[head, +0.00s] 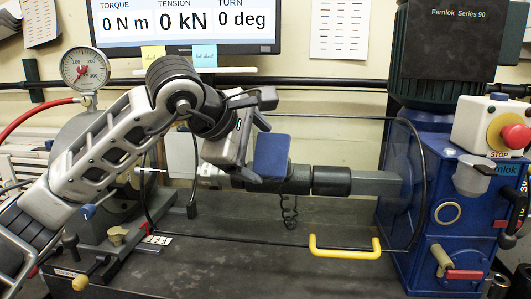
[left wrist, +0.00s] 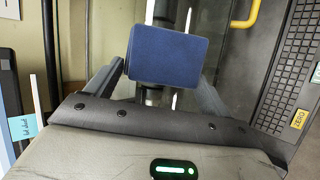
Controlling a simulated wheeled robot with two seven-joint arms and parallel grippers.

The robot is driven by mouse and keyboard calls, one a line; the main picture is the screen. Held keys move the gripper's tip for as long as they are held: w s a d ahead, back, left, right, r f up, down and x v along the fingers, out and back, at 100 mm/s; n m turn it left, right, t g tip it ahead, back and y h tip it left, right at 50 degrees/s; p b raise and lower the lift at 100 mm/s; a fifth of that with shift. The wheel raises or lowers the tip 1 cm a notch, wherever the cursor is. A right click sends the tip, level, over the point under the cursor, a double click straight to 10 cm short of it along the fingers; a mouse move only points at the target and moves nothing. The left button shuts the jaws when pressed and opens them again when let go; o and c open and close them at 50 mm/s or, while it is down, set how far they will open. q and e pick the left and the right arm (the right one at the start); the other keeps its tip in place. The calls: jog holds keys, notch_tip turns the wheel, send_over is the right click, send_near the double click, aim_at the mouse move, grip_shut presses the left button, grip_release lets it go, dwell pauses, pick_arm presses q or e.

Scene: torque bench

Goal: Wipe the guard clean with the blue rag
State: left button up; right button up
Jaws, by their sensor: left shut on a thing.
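The guard (head: 350,215) is a clear panel with a thin dark frame and a yellow handle (head: 345,252) at its lower edge. It stands across the front of the bench, before the dark shaft and sockets. I cannot make out any marks on it. My left gripper (head: 258,145) is shut on the blue rag (head: 271,157), a flat folded pad, at the guard's upper left part. In the left wrist view the rag (left wrist: 168,55) sits between the fingers. I cannot tell whether the rag touches the panel. My right gripper is not in view.
A blue machine (head: 400,225) with a red stop button (head: 515,136) stands at the right. A pressure gauge (head: 85,68) with a red hose is at the left. A monitor (head: 185,22) hangs behind my arm. The dark bench top (head: 250,265) is clear in front.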

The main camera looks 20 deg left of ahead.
pick_arm(q)
jog(key=shift+s+a+b, duration=0.25)
jog(key=shift+a+b, duration=0.1)
jog(key=shift+a, duration=0.75)
jog(key=shift+s+a+b, duration=0.25)
jog(key=shift+a+b, duration=0.05)
jog(key=shift+a, duration=0.75)
jog(key=shift+s+a+b, duration=0.25)
jog(key=shift+a+b, duration=0.1)
jog(key=shift+a, duration=0.75)
jog(key=shift+s+a+f+b, duration=0.1)
jog(key=shift+s+a+b, duration=0.15)
jog(key=shift+a, duration=0.65)
jog(key=shift+s+a+b, duration=0.15)
jog(key=shift+a+b, duration=0.1)
jog(key=shift+a, duration=0.6)
jog(key=shift+s+a, duration=0.25)
jog(key=shift+a, duration=0.8)
jog(key=s+d+r+p, duration=0.1)
jog(key=s+r, duration=0.3)
jog(key=shift+s, duration=0.25)
jog(key=shift+d, duration=0.1)
